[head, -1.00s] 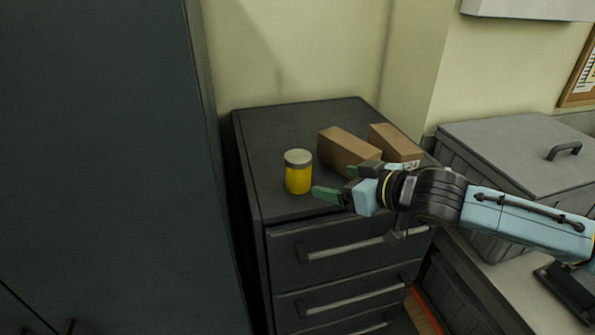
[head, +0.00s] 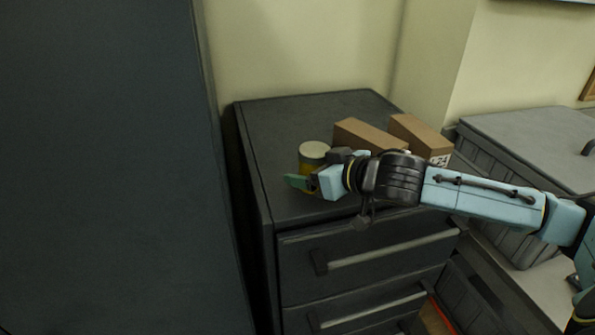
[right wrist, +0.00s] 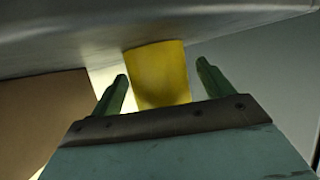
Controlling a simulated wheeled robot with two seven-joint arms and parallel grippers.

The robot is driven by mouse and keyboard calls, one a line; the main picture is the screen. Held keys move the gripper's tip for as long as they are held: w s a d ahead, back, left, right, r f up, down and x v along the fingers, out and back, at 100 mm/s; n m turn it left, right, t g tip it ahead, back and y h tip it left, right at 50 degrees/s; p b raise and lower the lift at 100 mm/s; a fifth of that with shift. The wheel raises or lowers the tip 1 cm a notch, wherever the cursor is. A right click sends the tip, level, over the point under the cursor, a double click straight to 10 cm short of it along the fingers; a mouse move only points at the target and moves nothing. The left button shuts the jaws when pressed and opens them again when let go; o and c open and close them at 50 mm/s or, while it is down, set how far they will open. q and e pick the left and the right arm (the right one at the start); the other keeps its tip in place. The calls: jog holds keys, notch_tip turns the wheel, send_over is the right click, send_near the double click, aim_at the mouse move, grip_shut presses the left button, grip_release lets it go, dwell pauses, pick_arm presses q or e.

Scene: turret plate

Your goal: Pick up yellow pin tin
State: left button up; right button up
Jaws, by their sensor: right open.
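The yellow pin tin (head: 314,151) stands upright on top of the dark drawer cabinet, with a pale lid. In the head view my right gripper partly hides its lower body. In the right wrist view the yellow tin (right wrist: 160,75) shows between the two green fingers of my right gripper (right wrist: 162,85). The gripper (head: 312,172) is open, with gaps visible beside the tin, and its fingers point left at the tin's level. I cannot tell whether either finger touches it. My left gripper is not in view.
Two brown boxes (head: 368,136) (head: 420,138) stand just right of the tin, behind my right arm. The dark cabinet (head: 270,130) has clear top space behind and left of the tin. A tall dark cabinet (head: 100,160) rises at left. A grey lidded bin (head: 530,150) is at right.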

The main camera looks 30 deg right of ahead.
jog(key=shift+w+f, duration=0.1)
jog(key=shift+w, duration=0.15)
jog(key=shift+s, duration=0.1)
jog(key=shift+s+r, duration=0.2)
jog(key=shift+s, duration=0.05)
jog(key=shift+c, duration=0.2)
jog(key=shift+s, duration=0.1)
jog(key=shift+c, duration=1.2)
jog(key=c, duration=0.5)
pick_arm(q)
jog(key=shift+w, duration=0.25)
pick_arm(e)
jog(key=c, duration=0.5)
jog(key=shift+c, duration=0.2)
